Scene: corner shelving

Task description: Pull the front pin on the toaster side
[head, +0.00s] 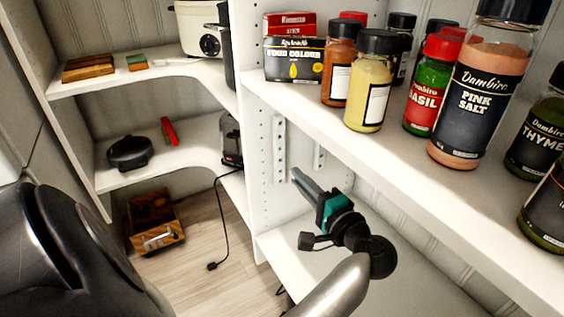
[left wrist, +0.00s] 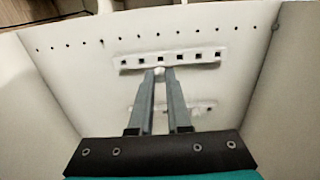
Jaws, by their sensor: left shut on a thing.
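My left gripper (head: 296,176) reaches to the white upright panel (head: 262,190) under the spice shelf. Two white strips with holes are on this panel, a nearer one (head: 279,148) and one further back (head: 319,155). In the left wrist view my left gripper (left wrist: 160,76) has its fingertips closed together on a small white pin (left wrist: 160,71) at the lower edge of a strip with square holes (left wrist: 190,57). The second strip (left wrist: 205,106) is partly behind the fingers. A dark appliance, seemingly the toaster (head: 231,138), stands on the other side of the panel. My right gripper is not seen.
Several spice jars, such as pink salt (head: 475,85) and a yellow jar (head: 371,80), stand on the shelf (head: 400,165) above my gripper. A black cord (head: 221,225) hangs to the floor. A wooden crate (head: 154,222) and a black pan (head: 129,153) are at left.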

